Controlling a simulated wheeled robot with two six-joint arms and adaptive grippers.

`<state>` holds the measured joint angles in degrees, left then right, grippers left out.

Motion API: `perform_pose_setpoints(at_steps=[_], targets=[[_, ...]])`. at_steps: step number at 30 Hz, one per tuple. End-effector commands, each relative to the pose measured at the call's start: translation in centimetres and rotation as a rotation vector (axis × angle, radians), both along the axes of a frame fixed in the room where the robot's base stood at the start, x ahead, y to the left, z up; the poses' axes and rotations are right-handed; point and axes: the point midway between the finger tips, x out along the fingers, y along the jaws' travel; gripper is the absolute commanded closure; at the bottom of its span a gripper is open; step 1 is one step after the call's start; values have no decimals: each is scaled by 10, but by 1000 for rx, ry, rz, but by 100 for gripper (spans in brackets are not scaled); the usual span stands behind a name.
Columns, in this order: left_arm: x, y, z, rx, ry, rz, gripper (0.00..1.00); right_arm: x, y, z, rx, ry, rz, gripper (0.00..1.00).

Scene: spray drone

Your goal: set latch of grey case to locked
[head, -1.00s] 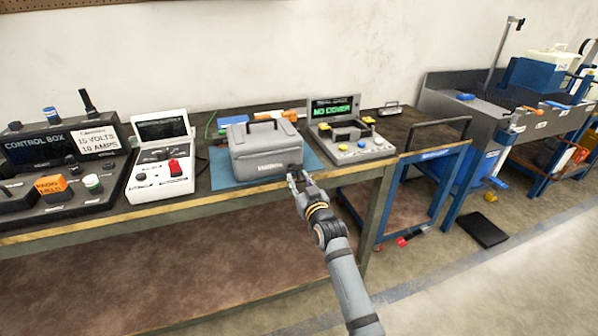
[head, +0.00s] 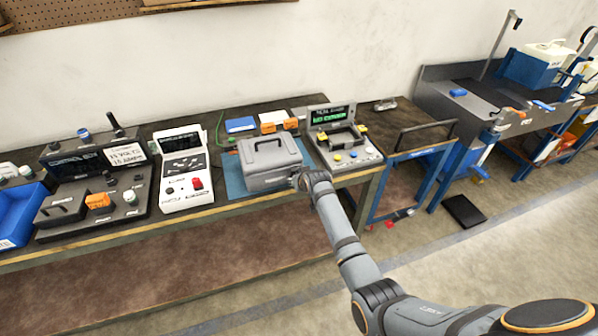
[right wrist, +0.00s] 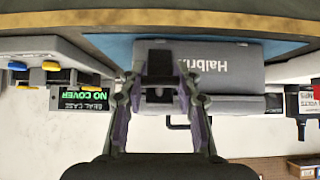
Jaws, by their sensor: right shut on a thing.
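The grey case (head: 268,163) stands closed on a blue mat (head: 234,185) on the workbench, its handle on top. In the right wrist view the case (right wrist: 235,62) appears upside down with lettering on its front. Its dark latch (right wrist: 158,67) is on the front, near one end. My right gripper (head: 300,180) is at the front right of the case, and its hand hides the latch in the head view. In the right wrist view the fingers of my right gripper (right wrist: 160,88) are shut around the latch. The latch's exact setting cannot be told. My left gripper is out of view.
A device with a green "NO COVER" screen (head: 342,142) stands close right of the case. A white instrument with a red switch (head: 183,172) stands left, then a black control box (head: 95,180) and a blue bin (head: 20,215). Orange and blue items lie behind the case.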

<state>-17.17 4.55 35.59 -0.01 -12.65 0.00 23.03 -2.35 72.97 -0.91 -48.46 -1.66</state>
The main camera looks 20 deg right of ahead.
Motion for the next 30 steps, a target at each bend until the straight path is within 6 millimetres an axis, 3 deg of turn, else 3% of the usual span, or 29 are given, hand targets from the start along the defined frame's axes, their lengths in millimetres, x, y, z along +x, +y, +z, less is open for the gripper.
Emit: perform_pose_setpoints(at_steps=[1,9,30], targets=[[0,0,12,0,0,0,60,3,0,10,-3,34,0,100],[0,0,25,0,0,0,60,11,0,14,-8,190,0,100],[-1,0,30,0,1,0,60,16,0,15,-11,279,0,100]])
